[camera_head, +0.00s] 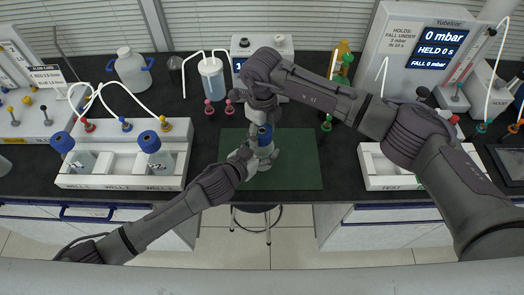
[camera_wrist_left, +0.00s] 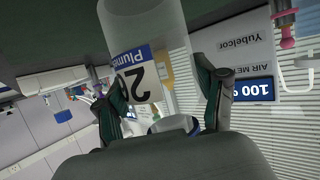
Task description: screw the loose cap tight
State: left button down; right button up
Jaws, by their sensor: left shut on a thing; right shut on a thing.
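A clear bottle (camera_wrist_left: 145,35) with a blue-and-white label stands in my left gripper (camera_wrist_left: 165,100). In the head view the bottle's blue cap (camera_head: 265,133) shows over the green mat (camera_head: 300,165). My left gripper (camera_head: 254,155) comes in from the left and is shut around the bottle's body. My right gripper (camera_head: 263,113) reaches in from above and is shut at the cap, pointing down. The right arm hides part of the cap, so the thread and the cap's seating cannot be seen.
A white rack (camera_head: 120,182) with two blue-capped bottles stands at left. Another white rack (camera_head: 385,183) is at right, partly under my right arm. A jar with tubes (camera_head: 211,78) and a pressure display (camera_head: 432,50) stand behind. The mat's right part is bare.

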jog(key=m, duration=0.4)
jog(key=shift+m, duration=0.4)
jog(key=m, duration=0.4)
jog(key=shift+m, duration=0.4)
jog(key=o, duration=1.3)
jog(key=shift+r, duration=2.25)
